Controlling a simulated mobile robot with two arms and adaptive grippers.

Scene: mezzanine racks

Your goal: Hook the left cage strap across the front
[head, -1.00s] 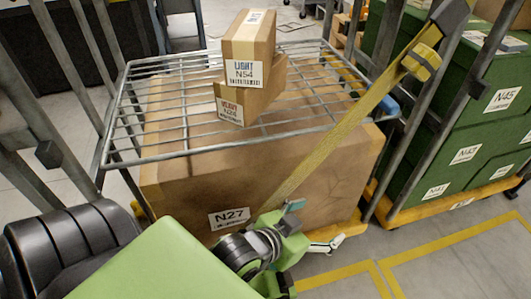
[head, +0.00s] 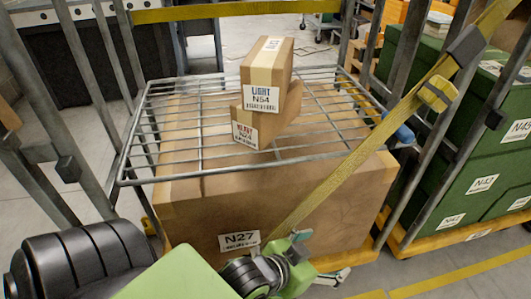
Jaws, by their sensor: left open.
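The yellow cage strap (head: 352,168) runs slantwise from the right upright of the roll cage, at upper right, down across the cage front. A grey clip (head: 467,45) and a yellow block (head: 437,93) sit on its upper part. Its lower end passes behind my left gripper (head: 318,256), so that end is hidden. The gripper is open, low in front of the large carton (head: 325,215) labelled N27; I cannot tell whether it touches the strap. The left upright has a dark fitting (head: 67,169). My right gripper is out of view.
The wire shelf (head: 195,165) holds two small cartons, LIGHT N54 (head: 262,95) on top of a HEAVY one (head: 247,134). Another cage with green crates (head: 480,150) stands close at the right. A yellow band (head: 220,12) crosses the back. Grey floor shows at lower right.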

